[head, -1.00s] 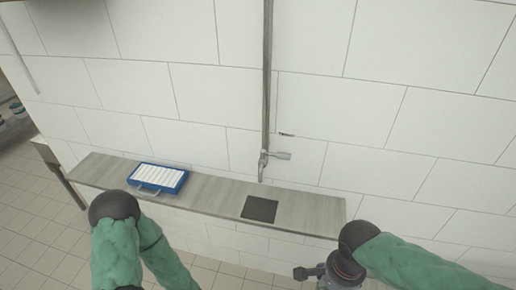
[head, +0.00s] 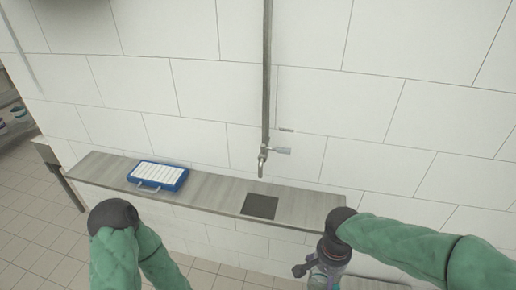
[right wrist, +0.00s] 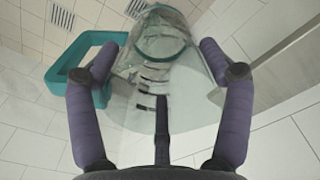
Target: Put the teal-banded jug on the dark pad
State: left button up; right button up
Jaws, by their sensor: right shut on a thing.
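The dark pad (head: 260,206) lies flat on the grey shelf, with nothing on it. My right gripper (head: 325,264) is low at the right of the head view, in front of the shelf's right end. In the right wrist view, the right gripper (right wrist: 158,60) is shut on a clear jug (right wrist: 150,95) with a teal band and a teal handle on the left. The jug also shows in part below the gripper in the head view (head: 318,281). My left gripper is out of view; only its bent arm shows.
The shelf (head: 215,190) runs along a white tiled wall. A tap (head: 262,160) on a vertical pipe hangs above the pad. A blue case with a white top (head: 158,175) sits on the shelf's left part. The shelf right of the pad is clear.

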jog(key=w+f+n+b, duration=0.2)
jog(key=w+f, duration=0.3)
jog(key=f, duration=0.3)
jog(key=w+f+n+b, duration=0.3)
jog(key=w+f+n, duration=0.2)
jog(key=f, duration=0.3)
jog(key=shift+w+f, duration=0.2)
jog(key=shift+f, duration=0.1)
